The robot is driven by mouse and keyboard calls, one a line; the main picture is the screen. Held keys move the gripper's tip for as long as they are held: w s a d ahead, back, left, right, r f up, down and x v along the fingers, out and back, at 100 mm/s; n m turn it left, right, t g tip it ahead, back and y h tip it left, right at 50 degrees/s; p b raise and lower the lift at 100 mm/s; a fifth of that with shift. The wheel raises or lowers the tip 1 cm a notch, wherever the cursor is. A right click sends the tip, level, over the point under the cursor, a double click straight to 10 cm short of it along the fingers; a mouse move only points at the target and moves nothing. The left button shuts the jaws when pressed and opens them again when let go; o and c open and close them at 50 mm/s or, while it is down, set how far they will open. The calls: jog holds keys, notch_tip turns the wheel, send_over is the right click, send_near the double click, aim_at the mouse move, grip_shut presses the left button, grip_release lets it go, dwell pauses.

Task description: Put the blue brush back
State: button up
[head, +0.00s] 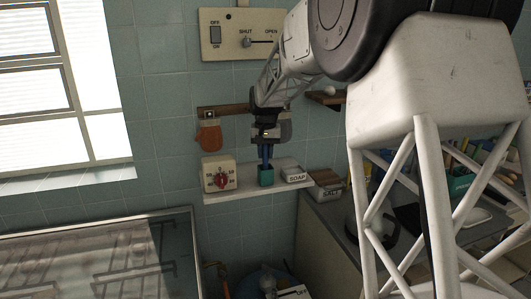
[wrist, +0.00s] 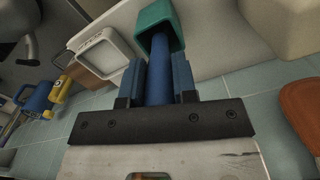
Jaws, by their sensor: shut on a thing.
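My gripper (head: 266,142) is above the white wall shelf (head: 238,190), shut on the blue brush (head: 265,154). The brush points down, close to upright. Its lower end reaches into the mouth of a small teal cup (head: 266,177) on the shelf. In the wrist view the blue brush handle (wrist: 165,72) runs between the two fingers of my gripper (wrist: 158,75) toward the teal cup (wrist: 155,25). The brush's lower end is hidden by the cup, so I cannot tell how deep it sits.
A timer with a red knob (head: 220,173) stands left of the cup, and a soap dish (head: 293,174) stands right of it. An orange mitt (head: 209,137) hangs above the timer. A switch panel (head: 241,35) is higher up.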

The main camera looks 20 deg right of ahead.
jog(key=shift+f, duration=0.1)
jog(key=o, duration=0.9)
notch_tip(320, 180, up, 12)
jog(key=shift+f, duration=0.15)
jog(key=shift+r, duration=0.25)
jog(key=shift+s, duration=0.1)
dwell(0.7)
